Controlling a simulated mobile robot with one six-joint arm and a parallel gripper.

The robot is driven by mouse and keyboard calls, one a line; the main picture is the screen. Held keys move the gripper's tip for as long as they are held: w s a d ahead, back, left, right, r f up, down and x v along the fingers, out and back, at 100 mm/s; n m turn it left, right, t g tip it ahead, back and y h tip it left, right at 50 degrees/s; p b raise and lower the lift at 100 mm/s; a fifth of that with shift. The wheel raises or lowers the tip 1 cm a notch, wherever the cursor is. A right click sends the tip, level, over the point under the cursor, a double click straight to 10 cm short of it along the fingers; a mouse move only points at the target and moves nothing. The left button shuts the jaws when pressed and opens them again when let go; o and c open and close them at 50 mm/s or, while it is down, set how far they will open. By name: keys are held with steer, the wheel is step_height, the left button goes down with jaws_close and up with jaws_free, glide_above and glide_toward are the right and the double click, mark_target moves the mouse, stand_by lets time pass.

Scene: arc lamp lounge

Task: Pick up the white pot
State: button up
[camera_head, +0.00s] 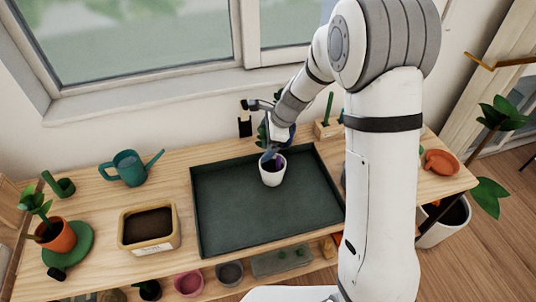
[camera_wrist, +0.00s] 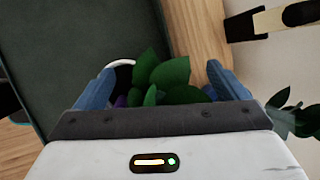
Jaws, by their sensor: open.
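The white pot (camera_head: 272,176) stands upright on the dark green tray (camera_head: 222,232), near the tray's back edge. Something purple shows in its mouth. In the wrist view only a bit of its white rim (camera_wrist: 121,63) shows, beside green leaves that hide much of the space between the jaws. My gripper (camera_head: 270,154) is over the pot's top in the head view. In the wrist view its blue fingers (camera_wrist: 160,88) are spread apart, with the leaves between them. I cannot tell whether a finger touches the pot.
A teal watering can (camera_head: 130,168), a soil box (camera_head: 149,227) and a terracotta pot (camera_head: 58,237) stand left of the tray on the wooden bench (camera_head: 100,262). An orange pot (camera_head: 440,162) lies at the right end. The tray's front is clear. The window wall is close behind.

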steer(key=shift+a+f, duration=0.1)
steer(key=shift+f, duration=0.2)
steer(key=shift+c, duration=0.2)
steer(key=c, duration=1.3)
